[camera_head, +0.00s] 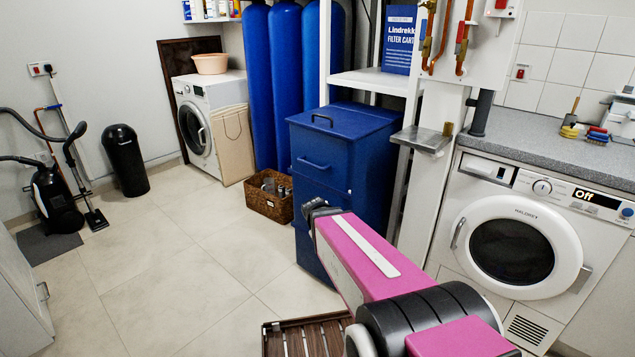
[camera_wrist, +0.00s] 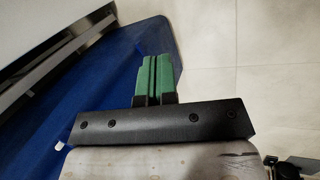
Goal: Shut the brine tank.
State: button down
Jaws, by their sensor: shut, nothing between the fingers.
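The brine tank appears to be the blue box-shaped cabinet (camera_head: 372,150) in the middle of the head view. Its top carries a dark handle (camera_head: 322,120), and a blue handle (camera_head: 314,164) sits on its upper front. The top looks level, but I cannot tell whether a gap is left under it. My gripper (camera_wrist: 152,78) shows green fingers pressed together, empty, in the wrist view. A blue surface (camera_wrist: 95,95) lies left of and behind the fingers there. In the head view my arm's dark end is in front of the tank's lower front, and its fingers are hidden.
A wicker basket (camera_head: 270,197) stands left of the tank, below tall blue cylinders (camera_head: 284,80). A white post and small metal shelf (camera_head: 421,139) are close on its right. A washing machine (camera_head: 512,245) stands at right.

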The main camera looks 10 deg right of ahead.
jog(key=w+a+r+n+t+h, duration=0.1)
jog(key=w+r+n+t+h, duration=0.25)
jog(key=w+n+h, duration=0.45)
jog(key=n+t+h, duration=0.2)
jog(key=n+t, duration=0.5)
jog(key=n, duration=0.5)
send_near(321, 174)
jog(key=x, duration=0.7)
jog(key=shift+w+d, duration=0.15)
jog(key=shift+d, duration=0.15)
jog(key=shift+d, duration=0.1)
jog(key=x, duration=3.6)
jog(key=shift+w+d+r, duration=0.1)
jog(key=shift+d+r, duration=0.05)
jog(key=shift+r, duration=0.1)
